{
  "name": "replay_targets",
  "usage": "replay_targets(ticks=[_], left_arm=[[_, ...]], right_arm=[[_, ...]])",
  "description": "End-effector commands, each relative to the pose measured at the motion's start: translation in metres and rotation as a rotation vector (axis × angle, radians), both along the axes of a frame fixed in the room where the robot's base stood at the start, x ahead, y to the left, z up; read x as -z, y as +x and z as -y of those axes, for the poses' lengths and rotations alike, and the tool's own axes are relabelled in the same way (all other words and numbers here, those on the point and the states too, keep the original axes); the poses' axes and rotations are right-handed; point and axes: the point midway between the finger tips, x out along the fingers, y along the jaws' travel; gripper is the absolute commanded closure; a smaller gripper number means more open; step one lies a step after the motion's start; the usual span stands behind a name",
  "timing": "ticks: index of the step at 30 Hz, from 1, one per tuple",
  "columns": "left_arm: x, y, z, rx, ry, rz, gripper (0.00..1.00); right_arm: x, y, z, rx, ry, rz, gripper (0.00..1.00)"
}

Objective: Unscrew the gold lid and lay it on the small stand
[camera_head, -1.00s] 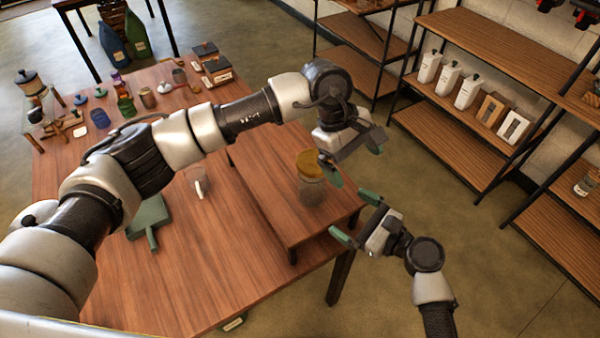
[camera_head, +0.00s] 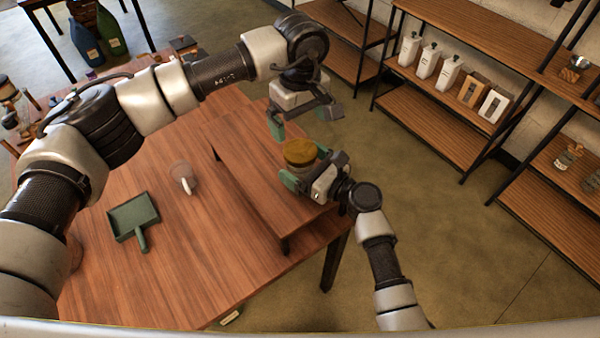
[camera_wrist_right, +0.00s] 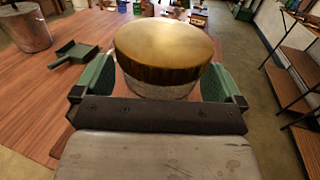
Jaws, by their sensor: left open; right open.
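The gold lid (camera_head: 299,151) sits on top of a glass jar, which stands near the end of the low raised wooden stand (camera_head: 245,170) on the table. My right gripper (camera_head: 306,172) is open, with its green fingers on either side of the jar. In the right wrist view the gold lid (camera_wrist_right: 164,50) and the pale jar just below it (camera_wrist_right: 158,89) lie between the two fingers (camera_wrist_right: 160,82); whether they touch is unclear. My left gripper (camera_head: 305,120) is open and empty, above and behind the lid. Most of the jar is hidden behind my right gripper.
Shelves (camera_head: 440,100) with white bottles stand behind at the right. The front of the table is clear.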

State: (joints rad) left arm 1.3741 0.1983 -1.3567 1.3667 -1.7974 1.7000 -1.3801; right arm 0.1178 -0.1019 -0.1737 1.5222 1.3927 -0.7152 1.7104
Motion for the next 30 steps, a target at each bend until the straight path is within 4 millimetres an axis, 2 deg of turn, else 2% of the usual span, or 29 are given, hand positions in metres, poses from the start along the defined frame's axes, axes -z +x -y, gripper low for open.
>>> replay_targets(ticks=[11,30], left_arm=[[0.0001,-0.0002,0.0003,0.000,-0.001,-0.001,0.02],[0.0000,-0.0001,0.0002,0.032,0.000,0.000,0.02]], right_arm=[[-0.0002,0.0039,-0.0053,-0.001,-0.001,0.001,0.00],[0.0001,0.0038,-0.0048,0.000,-0.001,0.000,0.97]])
